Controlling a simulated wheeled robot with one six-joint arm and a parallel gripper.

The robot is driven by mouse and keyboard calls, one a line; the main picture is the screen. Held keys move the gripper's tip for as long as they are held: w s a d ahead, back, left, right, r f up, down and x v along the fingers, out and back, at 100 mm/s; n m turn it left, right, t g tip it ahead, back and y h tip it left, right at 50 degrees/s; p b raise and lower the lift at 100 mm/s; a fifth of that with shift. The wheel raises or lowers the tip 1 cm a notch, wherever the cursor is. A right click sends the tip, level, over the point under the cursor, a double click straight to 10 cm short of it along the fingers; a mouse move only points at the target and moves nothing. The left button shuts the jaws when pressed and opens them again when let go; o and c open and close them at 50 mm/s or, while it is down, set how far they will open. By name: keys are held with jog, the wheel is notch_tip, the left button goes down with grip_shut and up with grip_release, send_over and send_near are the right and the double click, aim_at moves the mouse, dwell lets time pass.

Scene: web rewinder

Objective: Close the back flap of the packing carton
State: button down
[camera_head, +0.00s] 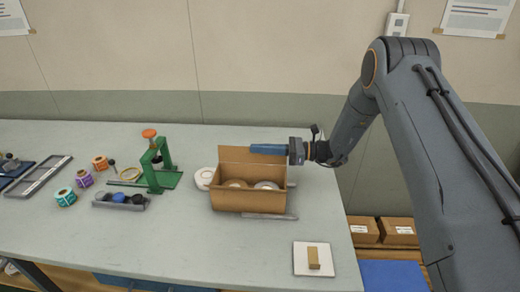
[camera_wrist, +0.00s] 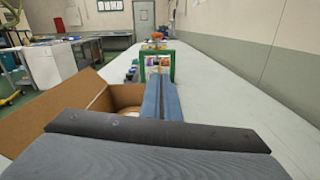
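The brown packing carton (camera_head: 248,201) stands open on the table, with a tan roll (camera_head: 235,183) and a whitish roll (camera_head: 266,185) inside. Its back flap (camera_head: 240,158) stands up at the rear side. My gripper (camera_head: 252,149) points left at the flap's top edge, over its right half; I cannot tell whether it touches. In the wrist view, the blue fingers (camera_wrist: 162,98) lie side by side with only a thin dark seam between them and nothing visible held. The carton (camera_wrist: 127,95) shows left of the fingers there; the back flap is not clearly visible.
A green stand (camera_head: 158,165) with an orange top is left of the carton, beside a white roll (camera_head: 205,178). A grey tray (camera_head: 120,201) and several coloured spools lie further left. A white pad (camera_head: 300,270) with a tan block is front right. The table behind the carton is clear.

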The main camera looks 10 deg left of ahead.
aim_at(259, 156)
jog(key=shift+s, duration=0.15)
jog(key=s+n+b, duration=0.1)
jog(key=n, duration=0.1)
jog(key=s+n+b, duration=0.1)
jog(key=n, duration=0.1)
jog(key=s+n+b, duration=0.1)
jog(key=n, duration=0.1)
jog(key=shift+f+n, duration=0.3)
jog(key=shift+n, duration=0.1)
jog(key=shift+s+d+f+n+b, duration=0.1)
jog(key=shift+s+f+n+b, duration=0.3)
jog(key=shift+n+b, duration=0.55)
jog(key=shift+s+a+f+n+b, duration=0.1)
jog(key=shift+s+f+n+b, duration=0.35)
jog(key=shift+n, duration=0.85)
jog(key=shift+s+d+f+n+b, duration=0.1)
jog(key=shift+s+f+n+b, duration=0.3)
jog(key=shift+n+b, duration=0.65)
jog(key=shift+s+r, duration=0.15)
jog(key=c, duration=2)
grip_release()
